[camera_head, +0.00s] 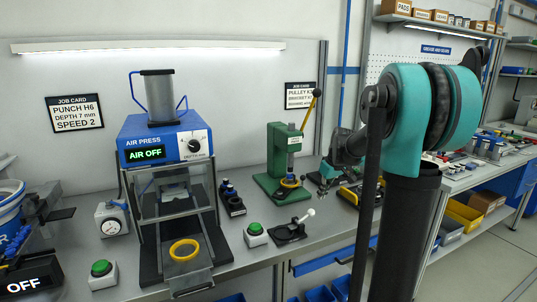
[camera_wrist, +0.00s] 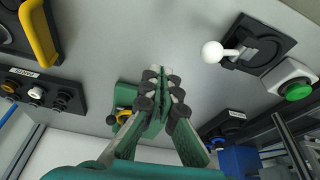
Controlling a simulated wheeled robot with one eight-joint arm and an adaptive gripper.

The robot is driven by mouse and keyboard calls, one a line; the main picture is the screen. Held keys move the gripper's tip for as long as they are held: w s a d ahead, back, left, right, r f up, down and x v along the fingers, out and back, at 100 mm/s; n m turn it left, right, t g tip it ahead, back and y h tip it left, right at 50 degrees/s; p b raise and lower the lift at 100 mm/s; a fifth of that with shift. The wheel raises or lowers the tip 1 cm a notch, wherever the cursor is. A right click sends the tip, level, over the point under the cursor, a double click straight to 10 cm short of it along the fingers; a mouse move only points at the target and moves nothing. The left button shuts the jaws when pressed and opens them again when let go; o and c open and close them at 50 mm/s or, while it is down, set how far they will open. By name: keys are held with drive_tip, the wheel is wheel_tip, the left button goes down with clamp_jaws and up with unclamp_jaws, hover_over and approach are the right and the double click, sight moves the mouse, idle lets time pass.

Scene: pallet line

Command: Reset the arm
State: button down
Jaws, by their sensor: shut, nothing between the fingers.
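My arm reaches from the right over the workbench (camera_head: 235,262) in the head view. My gripper (camera_head: 324,190) hangs small above the bench, to the right of the green arbor press (camera_head: 279,148). In the wrist view my gripper (camera_wrist: 166,72) points at the bench with its fingers together and nothing between them. The green press base (camera_wrist: 126,92) shows partly behind the fingers. Part of the bench behind my arm is hidden in the head view.
The blue air press (camera_head: 165,140) reads AIR OFF, with a yellow ring (camera_head: 184,250) at its front. Green buttons (camera_head: 255,230) and a white-knobbed lever (camera_head: 299,225) stand nearby. A yellow-handled tool (camera_wrist: 38,35) lies left in the wrist view. Open bench surrounds the fingertips.

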drive_tip(key=s+f+m, duration=0.2)
drive_tip(key=s+f, duration=0.2)
drive_tip(key=s, duration=0.6)
drive_tip(key=s+a+f+m+h, duration=0.1)
drive_tip(key=s+f, duration=0.4)
drive_tip(key=s, duration=0.5)
drive_tip(key=s+a+f+m+t, duration=0.1)
drive_tip(key=s+f+m, duration=0.2)
drive_tip(key=s, duration=0.7)
drive_tip(key=shift+f+h, duration=0.4)
drive_tip(key=shift+f, duration=0.4)
